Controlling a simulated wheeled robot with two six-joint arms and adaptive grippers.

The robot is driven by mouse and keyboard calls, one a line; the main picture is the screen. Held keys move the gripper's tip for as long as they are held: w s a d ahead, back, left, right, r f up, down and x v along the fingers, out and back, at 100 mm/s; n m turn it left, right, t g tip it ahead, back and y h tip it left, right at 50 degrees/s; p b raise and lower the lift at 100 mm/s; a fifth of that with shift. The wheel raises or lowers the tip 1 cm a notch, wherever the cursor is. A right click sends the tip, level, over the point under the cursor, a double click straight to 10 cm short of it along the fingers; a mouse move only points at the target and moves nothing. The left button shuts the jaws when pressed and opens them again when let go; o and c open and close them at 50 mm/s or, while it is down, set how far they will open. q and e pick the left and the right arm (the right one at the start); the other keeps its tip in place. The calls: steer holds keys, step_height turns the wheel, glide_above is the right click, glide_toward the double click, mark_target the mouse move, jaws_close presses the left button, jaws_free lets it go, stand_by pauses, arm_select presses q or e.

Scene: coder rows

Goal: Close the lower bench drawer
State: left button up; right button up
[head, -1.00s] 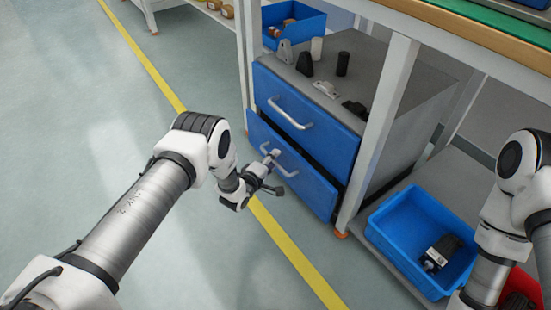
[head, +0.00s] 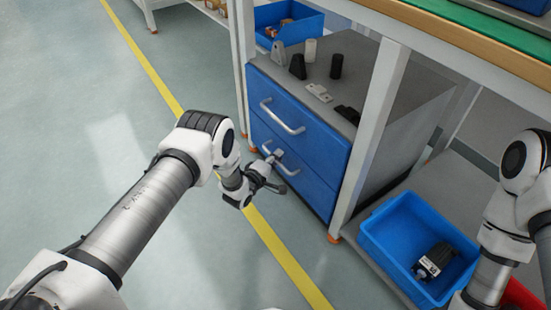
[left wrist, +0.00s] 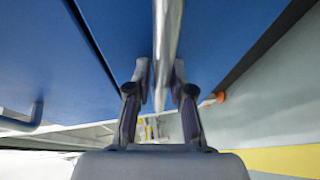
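The lower bench drawer (head: 303,182) is a blue front below the upper blue drawer (head: 301,122). In the head view the two fronts look about flush, with a thin dark seam between them. My left gripper (head: 273,160) is at the silver bar handle (head: 287,168) of the lower drawer. In the left wrist view the handle (left wrist: 168,35) runs between the two fingers (left wrist: 160,72), which are close against its sides. The fingers partly hide the handle in the head view. My right arm shows at the right edge, but its gripper is out of view.
A blue bin (head: 408,232) holding a black part (head: 434,260) stands on the low shelf at right. Small parts stand on the grey cabinet top (head: 385,75). A white bench leg (head: 369,140) is right of the drawers. Floor at left is clear.

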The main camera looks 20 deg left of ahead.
stand_by(0.3)
arm_select(q)
steer(key=v, duration=1.2)
